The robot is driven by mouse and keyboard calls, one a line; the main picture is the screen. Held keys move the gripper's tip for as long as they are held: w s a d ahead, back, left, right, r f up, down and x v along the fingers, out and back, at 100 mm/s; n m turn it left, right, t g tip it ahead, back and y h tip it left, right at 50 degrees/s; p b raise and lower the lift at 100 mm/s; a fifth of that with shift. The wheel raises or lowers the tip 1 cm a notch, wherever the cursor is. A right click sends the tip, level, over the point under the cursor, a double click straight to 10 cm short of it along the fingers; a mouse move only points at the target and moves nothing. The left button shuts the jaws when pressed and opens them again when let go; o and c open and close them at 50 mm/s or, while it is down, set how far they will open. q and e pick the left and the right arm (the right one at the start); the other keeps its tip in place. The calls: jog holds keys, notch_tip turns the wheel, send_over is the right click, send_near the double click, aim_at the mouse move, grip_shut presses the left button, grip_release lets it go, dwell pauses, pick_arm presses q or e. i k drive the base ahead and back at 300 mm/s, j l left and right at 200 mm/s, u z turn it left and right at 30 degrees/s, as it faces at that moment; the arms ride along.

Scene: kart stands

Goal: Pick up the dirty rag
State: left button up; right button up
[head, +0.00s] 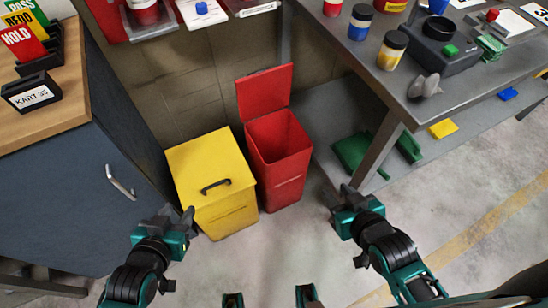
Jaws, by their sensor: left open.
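A crumpled grey rag (425,85) lies on the grey workbench top (440,104) at the upper right, close to the bench's front edge. It looks like the dirty rag. My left gripper (178,212) is open and empty in front of the yellow bin, far to the left of the rag. My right gripper (337,195) looks open and empty, below and to the left of the rag, in front of the bench leg. Neither gripper touches the rag.
A closed yellow bin (212,175) and a red bin (280,155) with its lid raised stand ahead. Paint-like jars (392,50) and a dark device (440,45) are near the rag. A lower shelf (400,165) holds green, yellow and blue items. A blue cabinet (70,190) stands left.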

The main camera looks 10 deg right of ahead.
aim_at(424, 87)
jog(key=z, duration=1.4)
